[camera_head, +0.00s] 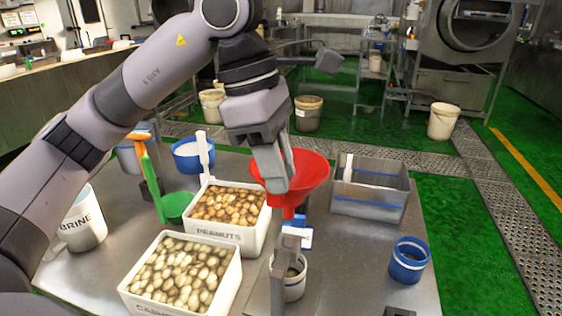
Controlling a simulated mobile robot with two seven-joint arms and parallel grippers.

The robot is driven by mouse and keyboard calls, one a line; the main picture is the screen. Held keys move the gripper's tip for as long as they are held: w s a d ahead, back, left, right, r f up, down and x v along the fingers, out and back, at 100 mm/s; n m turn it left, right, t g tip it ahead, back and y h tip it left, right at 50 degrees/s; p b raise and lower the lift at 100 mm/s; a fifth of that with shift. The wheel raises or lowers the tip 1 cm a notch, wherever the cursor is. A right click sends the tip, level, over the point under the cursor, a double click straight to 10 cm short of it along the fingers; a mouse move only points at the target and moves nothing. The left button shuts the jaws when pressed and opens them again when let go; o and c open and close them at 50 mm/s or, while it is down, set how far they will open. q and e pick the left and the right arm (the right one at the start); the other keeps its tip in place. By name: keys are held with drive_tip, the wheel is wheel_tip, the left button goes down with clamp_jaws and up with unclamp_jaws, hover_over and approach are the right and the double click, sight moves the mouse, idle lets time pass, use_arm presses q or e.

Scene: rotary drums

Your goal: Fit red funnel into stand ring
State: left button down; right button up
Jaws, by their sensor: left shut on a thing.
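The red funnel (313,172) is in the middle of the view, its wide mouth up and its spout pointing down. My left gripper (283,190) reaches down from above and is shut on the funnel's near left rim. The grey metal stand (278,272) rises from the table just below, with a pale flat top piece near the spout. The stand's ring is not clearly visible, so I cannot tell whether the spout touches it. A small white cup (295,288) stands beside the post, partly hidden by it. My right gripper is not in view.
The peanuts bin (225,233) and cashews bin (180,305) are left of the stand. A green scoop (175,206) and brine bucket (83,222) are farther left. Table between stand and blue cup is clear.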

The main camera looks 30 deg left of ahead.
sight(267, 192)
use_arm(q)
drive_tip(key=shift+f+b, duration=2.55)
drive_tip(key=shift+f, duration=0.35)
drive_tip(key=shift+f+b, duration=2.1)
drive_tip(key=shift+f, duration=0.2)
drive_tip(key=c, duration=0.9)
unclamp_jaws()
drive_tip(key=v, duration=0.6)
drive_tip(key=shift+d+p, duration=0.1)
drive_tip(key=shift+p, duration=0.3)
drive_tip(key=shift+a+r, duration=0.2)
drive_tip(key=shift+r, duration=0.4)
